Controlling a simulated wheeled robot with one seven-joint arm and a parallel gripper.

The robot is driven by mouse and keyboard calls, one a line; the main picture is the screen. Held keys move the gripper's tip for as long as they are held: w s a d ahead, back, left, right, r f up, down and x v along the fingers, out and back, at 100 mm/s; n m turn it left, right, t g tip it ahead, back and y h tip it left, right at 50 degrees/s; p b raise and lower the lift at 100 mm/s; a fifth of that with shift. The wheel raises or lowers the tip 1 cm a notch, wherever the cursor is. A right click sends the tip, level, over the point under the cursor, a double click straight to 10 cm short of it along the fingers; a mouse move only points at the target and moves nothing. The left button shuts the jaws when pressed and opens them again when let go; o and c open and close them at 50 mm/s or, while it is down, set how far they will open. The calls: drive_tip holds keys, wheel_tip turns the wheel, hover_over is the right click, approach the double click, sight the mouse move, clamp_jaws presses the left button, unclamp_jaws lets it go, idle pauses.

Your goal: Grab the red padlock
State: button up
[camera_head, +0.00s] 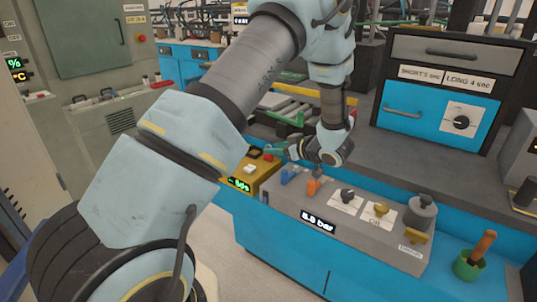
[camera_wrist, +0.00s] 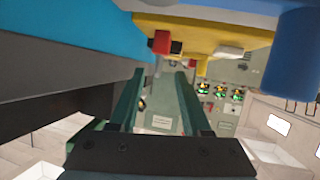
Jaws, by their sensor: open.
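A small red block (camera_wrist: 160,42), which looks like the red padlock, shows at the yellow box in the wrist view, with a short grey part below it. It is tiny in the head view (camera_head: 268,156), beside my fingers at the box's upper right. My gripper (camera_wrist: 161,76) has two green fingers spread apart with nothing between them. In the wrist view the red block lies just beyond the fingertips, roughly in line with the gap. In the head view my gripper (camera_head: 270,149) is over the edge of the yellow box (camera_head: 262,180). The exact distance cannot be told.
The yellow box carries a black part, a white button (camera_head: 250,169) and a green display. A grey panel (camera_head: 290,212) with blue and orange levers, knobs and a pressure display stands close to its right. A green pot (camera_head: 467,266) and a blue oven (camera_head: 440,105) are further right.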

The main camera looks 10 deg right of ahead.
sight(270, 146)
drive_tip(key=x, duration=0.3)
drive_tip(key=shift+w, duration=0.2)
drive_tip(key=shift+a, duration=0.1)
clamp_jaws()
idle(0.3)
